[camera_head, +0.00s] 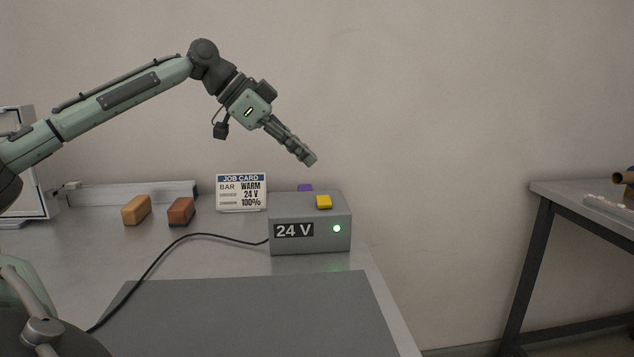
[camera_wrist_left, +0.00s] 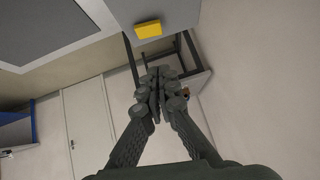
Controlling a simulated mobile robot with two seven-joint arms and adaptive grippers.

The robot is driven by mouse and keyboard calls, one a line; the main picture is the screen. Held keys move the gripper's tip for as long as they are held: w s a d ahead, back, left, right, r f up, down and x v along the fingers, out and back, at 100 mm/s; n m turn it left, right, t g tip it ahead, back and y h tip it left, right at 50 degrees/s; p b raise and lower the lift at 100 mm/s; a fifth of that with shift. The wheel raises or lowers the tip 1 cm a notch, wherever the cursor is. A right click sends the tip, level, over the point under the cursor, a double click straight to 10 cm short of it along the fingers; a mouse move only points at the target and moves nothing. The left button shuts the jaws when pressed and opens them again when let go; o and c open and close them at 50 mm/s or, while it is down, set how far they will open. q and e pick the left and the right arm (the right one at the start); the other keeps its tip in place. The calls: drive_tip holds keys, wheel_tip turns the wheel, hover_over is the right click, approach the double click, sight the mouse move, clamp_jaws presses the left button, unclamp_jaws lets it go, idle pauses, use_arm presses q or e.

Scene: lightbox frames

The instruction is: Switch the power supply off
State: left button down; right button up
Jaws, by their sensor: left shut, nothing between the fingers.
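The power supply (camera_head: 311,225) is a grey box marked 24 V near the right edge of the table. Its front lamp (camera_head: 337,228) glows green. A yellow button (camera_head: 324,202) sits on its top. My left gripper (camera_head: 312,160) is shut and empty, in the air above the box, apart from the button. In the left wrist view the closed fingers (camera_wrist_left: 158,80) show below the yellow button (camera_wrist_left: 148,29) and a part of the grey box (camera_wrist_left: 185,12). My right gripper is in neither view.
An orange block (camera_head: 136,210) and a red-brown block (camera_head: 181,211) lie further left. A black cable (camera_head: 165,250) runs from the box. A dark grey mat (camera_head: 250,310) lies in front. Another table (camera_head: 575,190) stands right.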

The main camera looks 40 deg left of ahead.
sight(317, 199)
use_arm(q)
drive_tip(key=x, duration=0.3)
drive_tip(key=shift+w+d+f+p, duration=0.2)
drive_tip(key=shift+w+f+p, duration=0.05)
drive_tip(key=shift+w+p, duration=0.1)
drive_tip(key=f, duration=0.2)
drive_tip(key=shift+a+f, duration=0.2)
drive_tip(key=shift+f, duration=0.15)
drive_tip(key=shift+w+f, duration=0.1)
drive_tip(key=shift+f, duration=0.65)
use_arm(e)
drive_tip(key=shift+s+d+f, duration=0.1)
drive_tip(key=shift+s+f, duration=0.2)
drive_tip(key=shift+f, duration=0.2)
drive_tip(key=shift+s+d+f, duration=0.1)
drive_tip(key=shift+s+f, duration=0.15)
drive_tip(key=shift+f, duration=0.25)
use_arm(q)
drive_tip(key=shift+b, duration=0.3)
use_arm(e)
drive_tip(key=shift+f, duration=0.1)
